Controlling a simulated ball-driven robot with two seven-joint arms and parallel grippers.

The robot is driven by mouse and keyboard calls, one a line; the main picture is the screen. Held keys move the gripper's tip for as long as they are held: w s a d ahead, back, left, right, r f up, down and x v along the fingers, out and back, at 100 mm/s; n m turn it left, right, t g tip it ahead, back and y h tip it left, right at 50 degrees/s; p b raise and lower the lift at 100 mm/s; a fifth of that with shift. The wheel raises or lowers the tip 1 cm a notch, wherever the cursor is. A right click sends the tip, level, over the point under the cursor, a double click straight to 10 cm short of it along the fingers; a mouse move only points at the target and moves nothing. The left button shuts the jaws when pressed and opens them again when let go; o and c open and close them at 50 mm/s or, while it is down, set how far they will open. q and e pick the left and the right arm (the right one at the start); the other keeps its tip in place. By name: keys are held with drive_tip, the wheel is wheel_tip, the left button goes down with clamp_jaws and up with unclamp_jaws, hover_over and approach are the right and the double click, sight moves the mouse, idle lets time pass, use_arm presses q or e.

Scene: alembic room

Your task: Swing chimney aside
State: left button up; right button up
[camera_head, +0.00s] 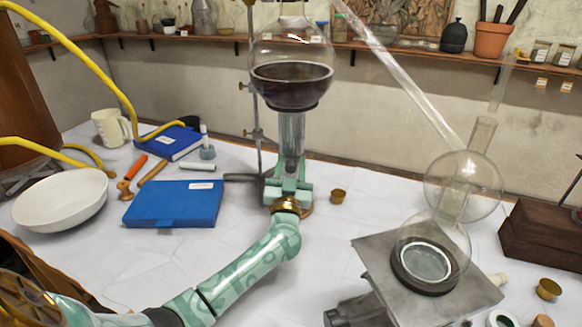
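A clear, greyish upright tube (291,133), which looks like the chimney, stands directly under a dark bowl (291,86) that holds a round glass flask (286,45). My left arm, green and jointed, reaches in from the lower left. My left gripper (289,178) is at the lower part of the tube, with its fingers pointing away from me on or beside it. The tube's foot is hidden behind the gripper. I cannot tell whether the fingers are closed on the tube. My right gripper is not in view.
A thin metal stand rod (257,110) rises left of the tube. A blue box (173,204), white bowl (60,200) and mug (110,127) lie left. At right, glass vessels (464,187) stand by a grey plate (375,258). A small brass cup (338,196) sits right of the gripper.

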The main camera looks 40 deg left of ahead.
use_arm(q)
clamp_jaws()
drive_tip(key=shift+w, duration=0.1)
